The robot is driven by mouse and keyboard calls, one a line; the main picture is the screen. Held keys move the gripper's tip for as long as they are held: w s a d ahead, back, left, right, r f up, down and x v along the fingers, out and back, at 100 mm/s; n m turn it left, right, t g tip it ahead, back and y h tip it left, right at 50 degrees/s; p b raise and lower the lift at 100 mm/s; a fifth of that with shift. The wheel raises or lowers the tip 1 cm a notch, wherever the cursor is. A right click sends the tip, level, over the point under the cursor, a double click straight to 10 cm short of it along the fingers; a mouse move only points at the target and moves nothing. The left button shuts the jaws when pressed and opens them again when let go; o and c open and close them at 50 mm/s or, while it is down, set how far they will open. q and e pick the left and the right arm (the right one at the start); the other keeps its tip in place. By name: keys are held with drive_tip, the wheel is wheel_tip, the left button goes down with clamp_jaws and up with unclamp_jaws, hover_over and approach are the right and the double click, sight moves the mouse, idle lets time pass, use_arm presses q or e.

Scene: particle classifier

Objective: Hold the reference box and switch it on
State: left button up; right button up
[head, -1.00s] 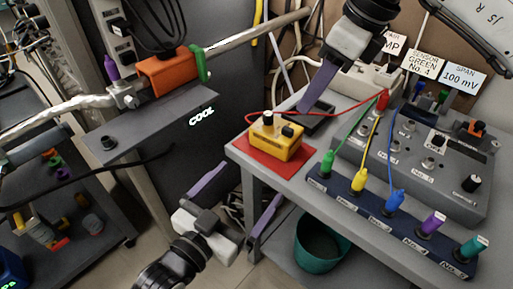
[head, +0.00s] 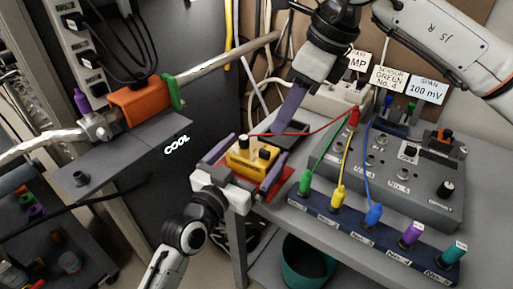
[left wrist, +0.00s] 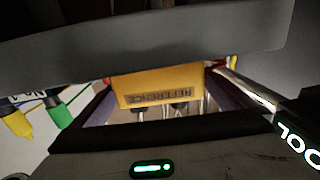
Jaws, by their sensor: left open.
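In the left wrist view the box (left wrist: 160,86), lettered REFERENCE, shows between the spread fingers, with gaps on both sides. My right gripper (head: 287,125) hangs just behind the box, its purple finger pointing down; whether it is open cannot be told.
A dark blue strip (head: 325,216) with several coloured plugs lies along the bench front. A teal bin (head: 305,262) stands below. A shelf with an orange clamp (head: 137,101) is at left.

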use_arm(q)
drive_tip(key=shift+x, duration=1.05)
drive_tip(key=c, duration=1.6)
